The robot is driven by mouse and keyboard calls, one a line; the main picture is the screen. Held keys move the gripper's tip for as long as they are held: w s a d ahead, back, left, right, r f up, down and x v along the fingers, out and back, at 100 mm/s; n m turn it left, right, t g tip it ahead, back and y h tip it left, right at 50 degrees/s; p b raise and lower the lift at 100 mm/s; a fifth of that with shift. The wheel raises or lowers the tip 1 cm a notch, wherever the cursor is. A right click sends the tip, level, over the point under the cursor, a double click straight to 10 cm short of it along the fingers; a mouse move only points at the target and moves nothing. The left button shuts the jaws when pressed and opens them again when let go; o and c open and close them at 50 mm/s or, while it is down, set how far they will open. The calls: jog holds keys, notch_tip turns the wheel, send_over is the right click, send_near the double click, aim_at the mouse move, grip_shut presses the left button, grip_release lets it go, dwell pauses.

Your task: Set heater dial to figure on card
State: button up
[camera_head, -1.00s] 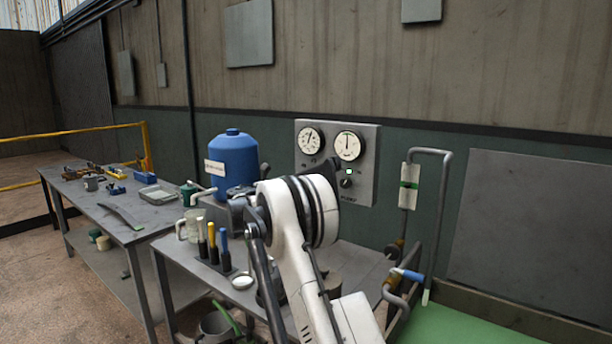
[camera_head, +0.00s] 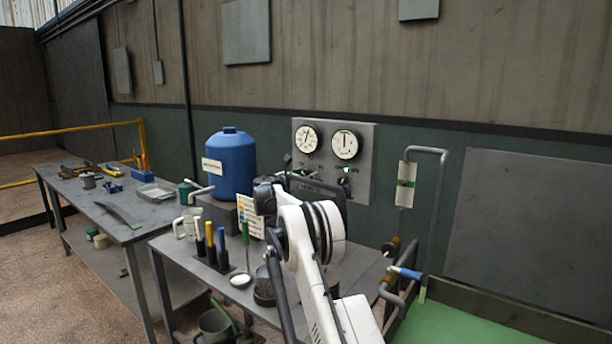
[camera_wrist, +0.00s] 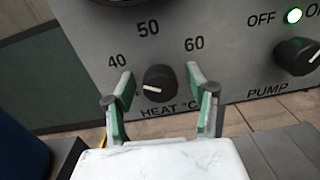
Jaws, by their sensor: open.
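The black heater dial (camera_wrist: 160,83) is on the grey panel (camera_head: 364,190), above the words HEAT °C, with 40, 50 and 60 around it. Its white mark points left, toward the 40 side and slightly below that figure. My gripper (camera_wrist: 160,88) is open, with one green-padded finger on each side of the dial. I cannot tell whether the fingers touch it. A white card (camera_head: 250,215) with coloured bands stands on the bench behind my arm. Its writing is too small to read here, and my arm partly covers it.
Beside the dial is the pump knob (camera_wrist: 297,57), with a lit green lamp (camera_wrist: 293,15) above it. Two gauges (camera_head: 306,138) sit higher on the panel. A blue tank (camera_head: 231,165) and upright coloured-handled tools (camera_head: 210,240) stand on the bench.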

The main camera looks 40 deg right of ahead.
jog(key=shift+c, duration=0.6)
jog(key=c, duration=1)
jog(key=shift+c, duration=0.2)
jog(key=shift+m, duration=0.4)
jog(key=m+b, duration=0.1)
jog(key=m, duration=0.2)
jog(key=shift+f+m, duration=0.1)
jog(key=shift+m, duration=0.2)
jog(key=m, duration=0.5)
jog(key=shift+s+b, duration=0.1)
jog(key=shift+b, duration=0.3)
jog(key=m, duration=0.7)
jog(key=shift+f+b, duration=0.1)
jog(key=shift+b, duration=0.25)
jog(key=m, duration=0.7)
jog(key=shift+t, duration=0.3)
